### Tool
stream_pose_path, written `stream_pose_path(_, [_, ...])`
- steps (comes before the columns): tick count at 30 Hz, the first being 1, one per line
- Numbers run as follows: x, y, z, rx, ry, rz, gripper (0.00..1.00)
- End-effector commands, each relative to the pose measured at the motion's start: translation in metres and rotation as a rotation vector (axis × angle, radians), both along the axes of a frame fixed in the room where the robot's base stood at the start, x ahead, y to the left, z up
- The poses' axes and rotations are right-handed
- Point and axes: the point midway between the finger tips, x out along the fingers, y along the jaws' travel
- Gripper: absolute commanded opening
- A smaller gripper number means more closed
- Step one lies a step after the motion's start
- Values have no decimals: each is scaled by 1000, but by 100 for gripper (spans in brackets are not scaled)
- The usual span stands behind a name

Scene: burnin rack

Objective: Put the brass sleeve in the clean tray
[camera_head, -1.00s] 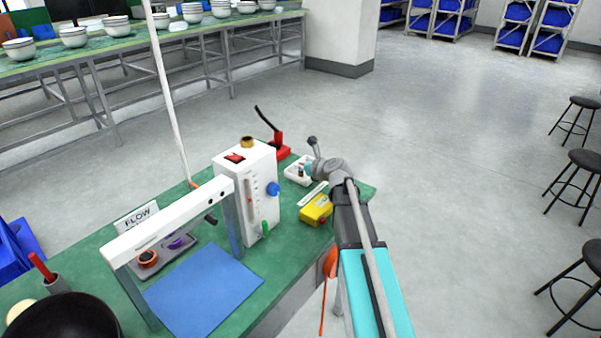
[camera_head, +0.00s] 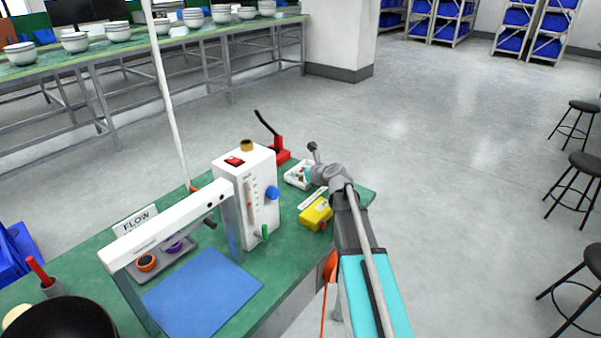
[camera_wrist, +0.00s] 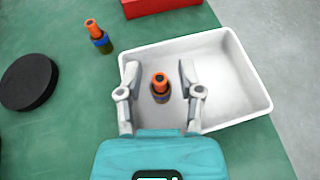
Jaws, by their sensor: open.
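A brass-coloured ring (camera_head: 247,146), which looks like the brass sleeve, sits on top of the white flow unit (camera_head: 250,195) in the head view. A white tray (camera_head: 290,181) stands at the bench's far end; it also shows in the wrist view (camera_wrist: 240,72). I cannot tell whether it is the clean tray. My gripper (camera_wrist: 160,74) is open above the tray's left part. A small part with an orange top and dark body (camera_wrist: 161,90) stands in the tray between the fingers, with no clear contact. My gripper (camera_head: 309,174) is small in the head view.
A similar blue-banded part (camera_wrist: 98,37) and a black disc (camera_wrist: 29,82) are outside the tray. A yellow box (camera_head: 315,213) and a red-based tool (camera_head: 279,152) are nearby. A grey tray (camera_head: 172,262) holds orange and purple rings under a white arch.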

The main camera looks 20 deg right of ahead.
Motion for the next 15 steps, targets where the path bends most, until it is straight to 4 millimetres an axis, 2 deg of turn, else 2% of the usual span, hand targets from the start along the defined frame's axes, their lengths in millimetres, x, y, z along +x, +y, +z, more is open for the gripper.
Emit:
stream_pose_path(10, [-1, 0, 5, 0, 0, 0, 48])
stream_pose_path(15, [-18, -7, 12, -1, 0, -2, 48])
